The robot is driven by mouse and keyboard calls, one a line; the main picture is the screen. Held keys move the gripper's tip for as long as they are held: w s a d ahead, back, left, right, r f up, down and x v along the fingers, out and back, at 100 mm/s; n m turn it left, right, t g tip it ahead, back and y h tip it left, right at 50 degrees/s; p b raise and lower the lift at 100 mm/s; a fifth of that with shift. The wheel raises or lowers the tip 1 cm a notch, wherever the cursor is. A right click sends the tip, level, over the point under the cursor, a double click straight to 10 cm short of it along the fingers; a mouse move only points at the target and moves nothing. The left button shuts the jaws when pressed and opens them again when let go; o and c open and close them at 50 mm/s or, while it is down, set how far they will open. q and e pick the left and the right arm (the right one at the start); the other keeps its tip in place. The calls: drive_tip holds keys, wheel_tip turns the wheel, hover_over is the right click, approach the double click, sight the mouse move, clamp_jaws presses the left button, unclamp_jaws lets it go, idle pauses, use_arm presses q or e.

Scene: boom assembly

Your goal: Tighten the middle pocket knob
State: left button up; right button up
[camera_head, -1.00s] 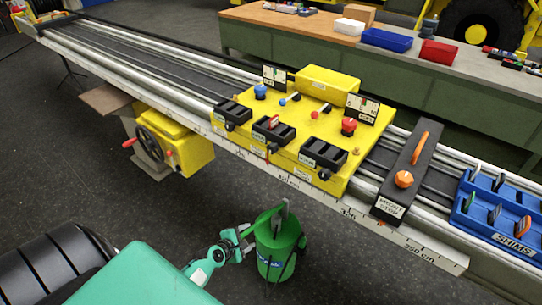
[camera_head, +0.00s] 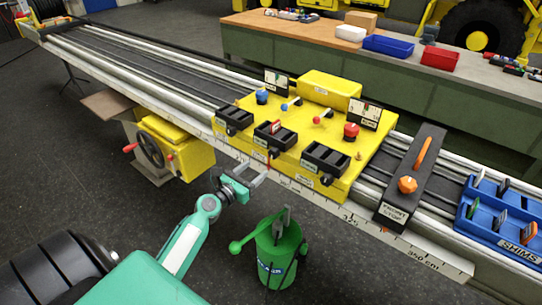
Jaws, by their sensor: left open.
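The yellow carriage (camera_head: 300,178) sits on the long rail and bears three black pockets in a row. The middle pocket (camera_head: 274,134) has a small red-topped piece in it. The middle pocket knob (camera_head: 276,154) is small and black, on the pocket's front face. My left gripper (camera_head: 262,178) is open, in front of the carriage's front edge, below and left of that knob in the picture. Its fingers point toward the carriage, and nothing shows between them. I cannot tell if a fingertip touches the rail's scale. My right gripper is out of view.
A green canister (camera_head: 278,252) with a lever stands on the floor below the gripper. A black front stop (camera_head: 411,180) with an orange knob and a blue shims tray (camera_head: 500,215) are on the rail at right. A yellow handwheel box (camera_head: 178,150) hangs at left.

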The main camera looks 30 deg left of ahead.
sight(272, 156)
use_arm(q)
drive_tip(key=w, duration=0.9)
drive_tip(key=shift+w+d, duration=0.35)
drive_tip(key=shift+d, duration=0.05)
drive_tip(key=c, duration=1)
